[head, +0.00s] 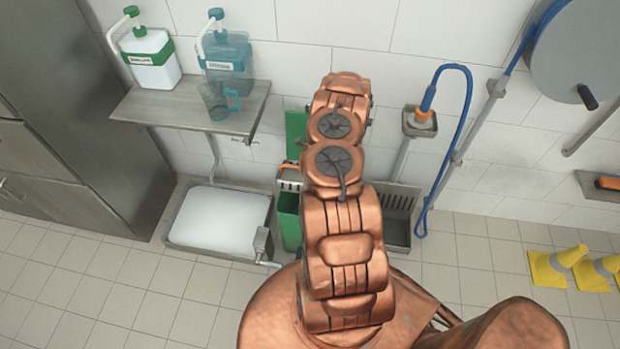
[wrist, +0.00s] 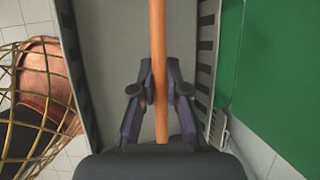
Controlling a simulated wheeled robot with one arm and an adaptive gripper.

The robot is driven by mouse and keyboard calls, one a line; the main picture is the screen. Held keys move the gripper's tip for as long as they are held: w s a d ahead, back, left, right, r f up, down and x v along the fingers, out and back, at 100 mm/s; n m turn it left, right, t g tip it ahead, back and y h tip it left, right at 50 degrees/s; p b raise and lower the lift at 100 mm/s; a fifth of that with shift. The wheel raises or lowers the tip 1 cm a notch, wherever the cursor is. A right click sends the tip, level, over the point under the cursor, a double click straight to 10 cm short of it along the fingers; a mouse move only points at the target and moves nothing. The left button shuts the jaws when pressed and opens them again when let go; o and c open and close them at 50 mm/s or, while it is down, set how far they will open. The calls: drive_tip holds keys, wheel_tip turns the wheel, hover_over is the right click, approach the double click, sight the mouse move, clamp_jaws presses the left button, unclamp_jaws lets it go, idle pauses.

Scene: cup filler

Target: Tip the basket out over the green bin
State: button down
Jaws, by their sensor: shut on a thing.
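My gripper (wrist: 160,92) is shut on the orange handle (wrist: 158,30) of a grey slotted basket (wrist: 205,60) in the wrist view. The basket's inside looks bare where it shows; part is hidden by my gripper. In the head view, a slice of the basket (head: 289,184) and its orange handle show just left of my arm, at the top of the green bin (head: 290,222). The green lid (head: 295,132) stands up behind it. My arm hides the gripper and most of the basket there. I cannot tell whether the basket touches the bin.
A white-topped low basin (head: 218,218) stands left of the bin. A grey slotted tray (head: 397,230) stands right. A shelf (head: 180,108) holds two jugs and a pitcher. A blue hose (head: 468,110) hangs on the wall. Yellow mesh (wrist: 15,95) shows left in the wrist view.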

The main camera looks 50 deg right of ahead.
drive_tip(key=shift+d+f+y, duration=0.1)
drive_tip(key=shift+y, duration=0.3)
drive_tip(key=shift+g+y, duration=0.6)
drive_tip(key=shift+b, duration=0.4)
drive_tip(key=shift+f+m+g+y+b, duration=0.2)
drive_tip(key=shift+m+g+y+b, duration=0.3)
drive_tip(key=shift+b, duration=0.95)
drive_tip(key=shift+y+b, duration=0.35)
drive_tip(key=shift+y, duration=0.05)
drive_tip(key=shift+r+b, duration=0.3)
